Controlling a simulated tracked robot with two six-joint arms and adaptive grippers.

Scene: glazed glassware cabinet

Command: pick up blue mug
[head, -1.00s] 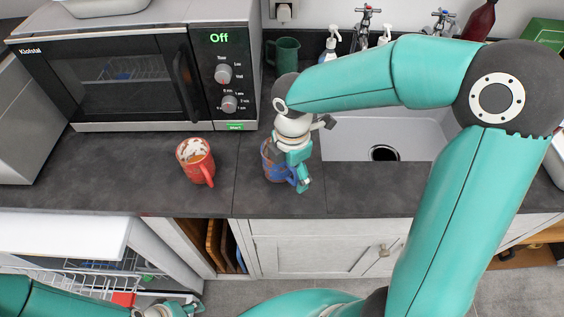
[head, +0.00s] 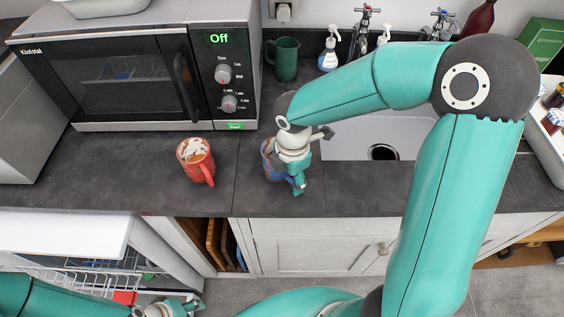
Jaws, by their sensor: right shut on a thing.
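The blue mug (head: 268,158) stands on the dark countertop, just left of the sink. My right gripper (head: 297,182) is at the mug's right side, shut on it, and covers much of the mug and its handle. I cannot tell whether the mug's base is clear of the counter. My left gripper (head: 180,308) is low at the bottom left, by the open dishwasher, far from the mug; its fingers are too small and cut off to read.
A red mug (head: 196,160) with whitish contents stands left of the blue mug. A microwave (head: 130,75) reading "Off" is behind it. A green mug (head: 285,60) and soap bottles (head: 329,48) stand at the back. The sink (head: 370,135) is to the right. A dishwasher rack (head: 75,285) is open below.

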